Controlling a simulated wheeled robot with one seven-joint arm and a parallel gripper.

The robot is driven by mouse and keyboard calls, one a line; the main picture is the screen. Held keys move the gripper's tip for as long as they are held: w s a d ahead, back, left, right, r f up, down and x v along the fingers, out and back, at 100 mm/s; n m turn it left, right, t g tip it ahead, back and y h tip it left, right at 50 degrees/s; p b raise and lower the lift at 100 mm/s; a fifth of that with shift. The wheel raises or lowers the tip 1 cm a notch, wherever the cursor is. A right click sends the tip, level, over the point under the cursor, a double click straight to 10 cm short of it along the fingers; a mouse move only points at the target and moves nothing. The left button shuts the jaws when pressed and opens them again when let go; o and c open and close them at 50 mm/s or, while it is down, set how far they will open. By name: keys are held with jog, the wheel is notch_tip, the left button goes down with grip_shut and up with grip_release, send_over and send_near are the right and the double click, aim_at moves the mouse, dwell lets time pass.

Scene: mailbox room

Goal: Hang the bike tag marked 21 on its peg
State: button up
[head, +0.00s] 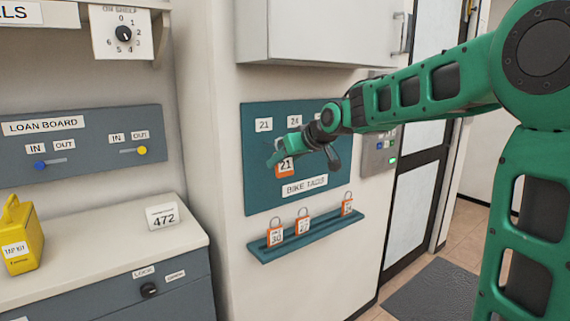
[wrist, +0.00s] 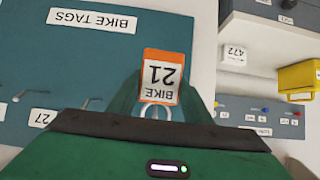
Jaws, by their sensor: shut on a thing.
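My gripper (head: 277,152) is shut on the ring of the orange and white bike tag marked 21 (head: 285,168). In the wrist view the tag (wrist: 161,78) appears upside down, its ring (wrist: 155,111) between the fingers. The tag is in front of the teal bike tags board (head: 256,180), below the label 21 (head: 264,125). The peg under that label is not clear in the head view; my gripper covers that area. The wrist view shows a peg (wrist: 92,102) and another peg (wrist: 28,92) left of the tag. I cannot tell whether the ring touches any peg.
A teal ledge (head: 310,238) below the board holds several other orange and white tags, one marked 30 (head: 275,236). A white cabinet (head: 320,30) hangs above the board. A counter (head: 110,232) with a yellow object (head: 18,235) stands at left.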

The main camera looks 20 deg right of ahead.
jog(key=shift+w+r+x, duration=0.15)
jog(key=shift+r+x, duration=0.05)
jog(key=shift+x, duration=1)
jog(key=shift+w+r+x, duration=0.1)
jog(key=shift+r+x, duration=0.1)
jog(key=shift+x, duration=1)
jog(key=shift+a+f, duration=0.1)
jog(key=o, duration=1.1)
jog(key=shift+o, duration=0.2)
